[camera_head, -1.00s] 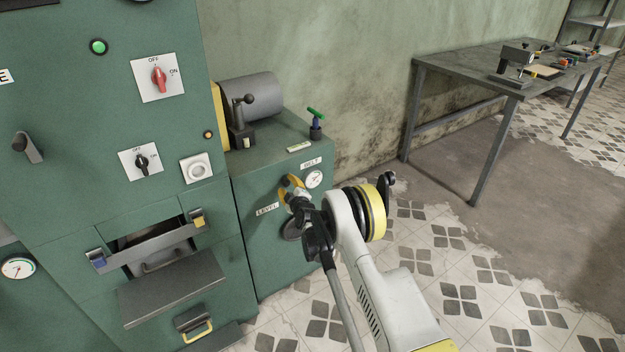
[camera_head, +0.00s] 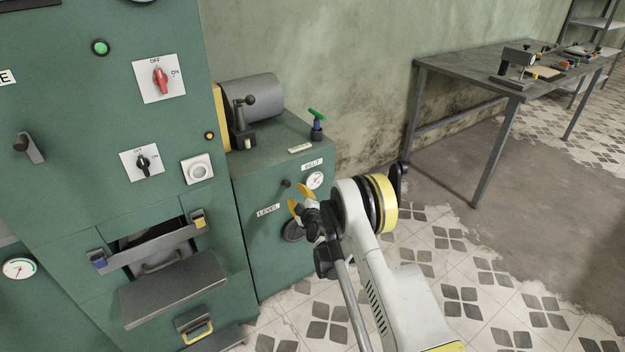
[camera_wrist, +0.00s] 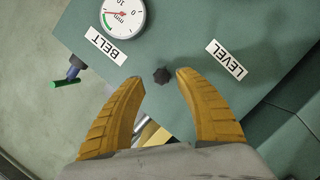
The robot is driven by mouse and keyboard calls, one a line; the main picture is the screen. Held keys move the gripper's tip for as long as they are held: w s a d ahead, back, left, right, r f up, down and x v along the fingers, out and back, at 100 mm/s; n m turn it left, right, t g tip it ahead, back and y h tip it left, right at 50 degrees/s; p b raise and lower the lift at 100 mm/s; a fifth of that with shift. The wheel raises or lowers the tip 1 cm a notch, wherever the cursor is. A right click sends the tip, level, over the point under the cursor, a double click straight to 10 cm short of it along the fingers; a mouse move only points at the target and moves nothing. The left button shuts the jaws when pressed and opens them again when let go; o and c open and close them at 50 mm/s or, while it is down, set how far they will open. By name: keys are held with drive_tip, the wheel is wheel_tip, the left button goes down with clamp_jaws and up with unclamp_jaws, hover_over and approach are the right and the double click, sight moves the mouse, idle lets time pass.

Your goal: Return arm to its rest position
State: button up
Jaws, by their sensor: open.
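My gripper (camera_head: 298,205) has orange fingers and stands open and empty in front of the low green cabinet (camera_head: 262,180). In the wrist view my gripper (camera_wrist: 161,80) has its two fingers spread, with a small dark knob (camera_wrist: 161,75) showing between and just beyond the tips. The knob (camera_head: 286,184) is on the cabinet front, between the LEVEL label (camera_head: 268,210) and the BELT label (camera_head: 312,164). The fingers look apart from the knob. My white arm reaches up from the lower right in the head view.
A round gauge (camera_head: 315,180) is beside the knob. A green-handled valve (camera_head: 317,122) and a lever (camera_head: 243,118) stand on the cabinet top. An open tray (camera_head: 172,287) juts out from the tall machine (camera_head: 90,150). A metal table (camera_head: 470,78) stands right; floor between is clear.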

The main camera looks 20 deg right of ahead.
drive_tip(key=s+a+r+m+g, duration=0.1)
drive_tip(key=s+r, duration=0.1)
drive_tip(key=r, duration=0.7)
drive_tip(key=s+a+r+m+g, duration=0.1)
drive_tip(key=s+r, duration=0.1)
drive_tip(key=r, duration=0.6)
drive_tip(key=s+r+m+g, duration=0.2)
drive_tip(key=s+r+m, duration=0.1)
drive_tip(key=s+r, duration=0.85)
drive_tip(key=s+r+m+g, duration=0.2)
drive_tip(key=s+r+m, duration=0.1)
drive_tip(key=s, duration=1.4)
drive_tip(key=s+f+m+g, duration=0.1)
drive_tip(key=s+f, duration=0.1)
drive_tip(key=s, duration=0.7)
drive_tip(key=s+d+f+m+g+h, duration=0.1)
drive_tip(key=s+f+m, duration=0.1)
drive_tip(key=s, duration=0.8)
drive_tip(key=shift+d+f+g, duration=0.2)
drive_tip(key=shift+d+g, duration=0.1)
drive_tip(key=shift+g, duration=0.1)
drive_tip(key=shift+w, duration=0.1)
